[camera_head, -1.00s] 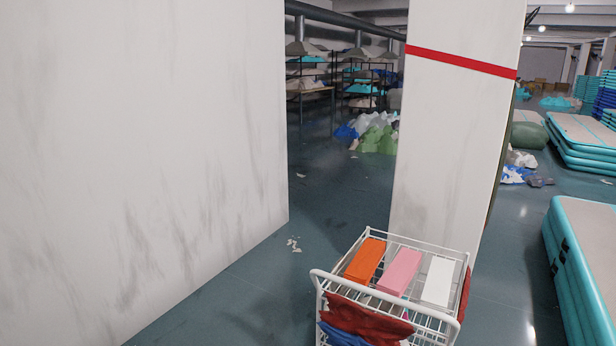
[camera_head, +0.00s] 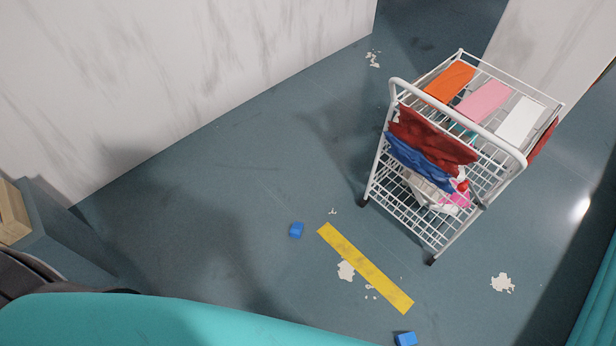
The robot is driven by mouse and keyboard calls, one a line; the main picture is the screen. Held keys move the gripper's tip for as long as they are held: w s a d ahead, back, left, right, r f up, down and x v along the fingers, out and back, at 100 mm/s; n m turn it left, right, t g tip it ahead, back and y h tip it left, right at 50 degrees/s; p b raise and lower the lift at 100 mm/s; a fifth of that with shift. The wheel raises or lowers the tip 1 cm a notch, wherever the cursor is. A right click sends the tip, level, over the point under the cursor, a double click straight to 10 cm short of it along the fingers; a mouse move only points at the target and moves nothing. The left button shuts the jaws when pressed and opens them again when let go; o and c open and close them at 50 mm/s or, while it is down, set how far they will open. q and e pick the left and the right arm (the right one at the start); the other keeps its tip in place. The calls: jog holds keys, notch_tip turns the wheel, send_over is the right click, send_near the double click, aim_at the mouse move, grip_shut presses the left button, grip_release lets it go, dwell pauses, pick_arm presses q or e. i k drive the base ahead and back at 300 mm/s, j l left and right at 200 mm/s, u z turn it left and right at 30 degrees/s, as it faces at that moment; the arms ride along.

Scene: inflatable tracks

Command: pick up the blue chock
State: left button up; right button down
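Two small blue blocks that look like chocks lie on the dark floor. One blue chock (camera_head: 296,230) is near the middle of the view, just left of a yellow floor strip. The other blue chock (camera_head: 405,339) is at the bottom edge, beyond the strip's lower right end, and is partly cut off by the frame. Neither of my grippers shows in the head view.
A white wire cart (camera_head: 440,165) with orange, pink and white blocks on top stands right of centre. A yellow strip (camera_head: 365,268) and white debris (camera_head: 346,270) lie on the floor. A teal surface (camera_head: 150,322) fills the lower left. A white wall (camera_head: 180,80) stands behind.

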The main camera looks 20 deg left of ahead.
aim_at(295, 230)
jog(key=i+j+z, duration=0.15)
jog(key=j, duration=0.25)
jog(key=i+j+z, duration=0.15)
jog(key=j, duration=0.3)
jog(key=i+j+z, duration=0.15)
jog(key=j, duration=0.25)
jog(key=j+z, duration=0.1)
jog(key=j, duration=0.35)
